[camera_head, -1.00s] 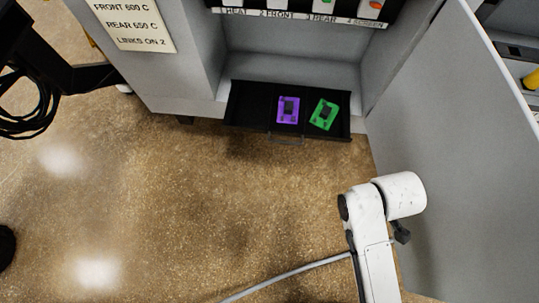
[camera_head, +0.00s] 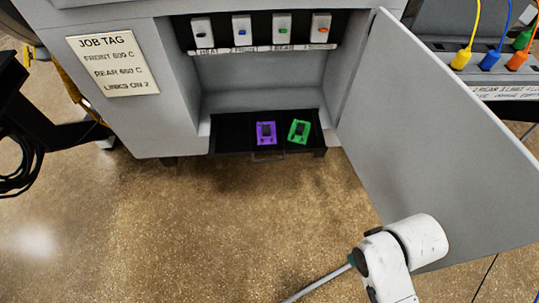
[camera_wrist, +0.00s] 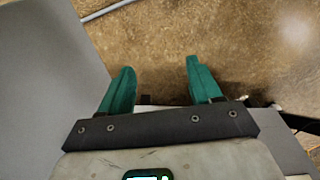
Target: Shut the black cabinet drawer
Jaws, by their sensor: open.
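The black drawer (camera_head: 228,140) at the bottom of the grey cabinet is pulled out. A purple block (camera_head: 266,133) and a green block (camera_head: 299,131) lie in it, each with a dark part on top. A thin handle (camera_head: 268,156) is on its front. In the wrist view my gripper (camera_wrist: 158,82) is open, its two green fingers apart with nothing between them, over the brown floor. In the head view my white arm is at the lower right, apart from the drawer; the gripper fingers are not clearly seen there.
The grey cabinet door (camera_head: 430,150) stands open on the right, close to my arm. Switches (camera_head: 242,28) sit in the cabinet above the drawer. A job tag (camera_head: 112,62) is on the left panel. Floor before the drawer is clear.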

